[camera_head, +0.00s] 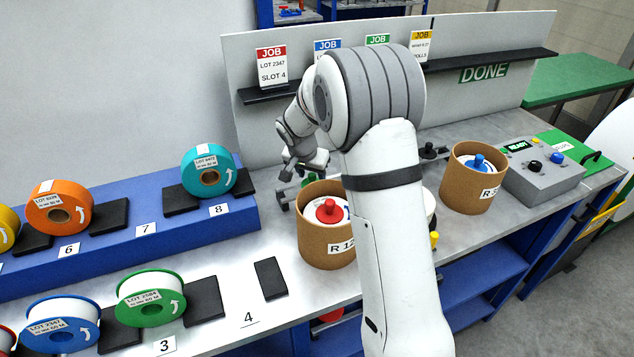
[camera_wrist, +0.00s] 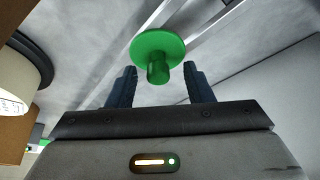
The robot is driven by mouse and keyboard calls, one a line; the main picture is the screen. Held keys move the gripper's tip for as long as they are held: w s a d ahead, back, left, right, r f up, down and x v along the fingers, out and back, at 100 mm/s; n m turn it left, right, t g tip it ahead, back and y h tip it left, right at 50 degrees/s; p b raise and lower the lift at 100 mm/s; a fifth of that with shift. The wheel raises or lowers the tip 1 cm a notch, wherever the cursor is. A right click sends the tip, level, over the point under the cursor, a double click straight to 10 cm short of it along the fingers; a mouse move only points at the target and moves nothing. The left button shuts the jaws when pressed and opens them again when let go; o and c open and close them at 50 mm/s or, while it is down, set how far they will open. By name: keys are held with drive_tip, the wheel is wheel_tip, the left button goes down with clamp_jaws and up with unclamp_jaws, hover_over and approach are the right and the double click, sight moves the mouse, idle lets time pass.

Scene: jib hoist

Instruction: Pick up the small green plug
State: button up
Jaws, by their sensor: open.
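The small green plug shows in the wrist view (camera_wrist: 158,48) as a round green disc with a short stem pointing towards my gripper. In the head view a bit of the green plug (camera_head: 310,179) shows just below my gripper, behind the cardboard tub; the rest is hidden. My gripper (camera_wrist: 160,84) is open, with one dark finger on each side of the plug's stem. The plug lies between and a little beyond the fingertips, and I see no finger touching it. In the head view my gripper (camera_head: 305,168) is small and partly covered by my own arm.
A cardboard tub with a red plug (camera_head: 327,253) stands close in front of my gripper. Another tub with a blue plug (camera_head: 471,191) and a grey control box (camera_head: 546,176) stand to the right. Colored spools, such as a teal one (camera_head: 209,171), stand left. A backboard (camera_head: 270,120) rises behind.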

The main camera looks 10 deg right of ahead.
clamp_jaws()
idle(0.3)
drive_tip(key=shift+r, duration=0.15)
